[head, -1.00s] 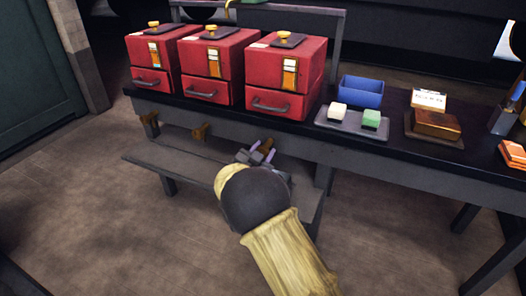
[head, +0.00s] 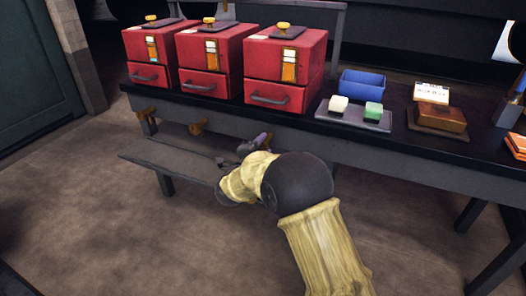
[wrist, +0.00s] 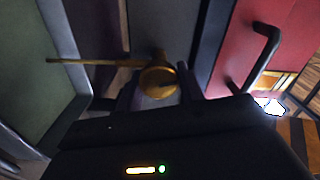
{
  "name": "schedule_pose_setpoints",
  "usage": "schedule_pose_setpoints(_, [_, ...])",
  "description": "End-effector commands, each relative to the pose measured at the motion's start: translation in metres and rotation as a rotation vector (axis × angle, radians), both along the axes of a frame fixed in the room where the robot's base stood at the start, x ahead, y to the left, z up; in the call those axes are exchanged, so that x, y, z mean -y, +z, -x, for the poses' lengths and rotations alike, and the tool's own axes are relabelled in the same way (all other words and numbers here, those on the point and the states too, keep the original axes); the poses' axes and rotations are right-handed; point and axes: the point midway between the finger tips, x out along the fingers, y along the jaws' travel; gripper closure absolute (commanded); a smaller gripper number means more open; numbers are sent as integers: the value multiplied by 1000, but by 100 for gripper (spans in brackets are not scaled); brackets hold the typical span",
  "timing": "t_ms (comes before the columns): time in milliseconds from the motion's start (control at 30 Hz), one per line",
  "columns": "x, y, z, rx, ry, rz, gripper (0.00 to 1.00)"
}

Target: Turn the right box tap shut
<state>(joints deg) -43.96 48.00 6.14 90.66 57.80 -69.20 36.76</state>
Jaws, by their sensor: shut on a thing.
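Three red boxes stand in a row on the dark bench; the right box (head: 286,66) is the nearest of them. Below the bench edge, the left tap (head: 147,115) and the middle tap (head: 198,127) are in plain view, brass-coloured. My gripper (head: 256,143) is under the right box, and hides the right tap in the head view. In the wrist view, the round brass end of the right tap (wrist: 158,81) sits between the two fingers of my gripper (wrist: 158,92), which is shut on it. A thin brass bar reaches left from near it.
A low grey shelf (head: 150,154) runs below the taps, close under my gripper. On the bench, right of the boxes, are a blue tub (head: 362,84), a tray (head: 378,124) with two blocks, and a brown block (head: 440,117). The floor in front is clear.

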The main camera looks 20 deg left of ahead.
Motion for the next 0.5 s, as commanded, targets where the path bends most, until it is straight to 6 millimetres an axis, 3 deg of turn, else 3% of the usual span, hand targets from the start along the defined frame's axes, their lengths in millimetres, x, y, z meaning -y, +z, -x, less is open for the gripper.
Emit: schedule_pose_setpoints(500, [2, -5, 0, 17, -5, -282, 85])
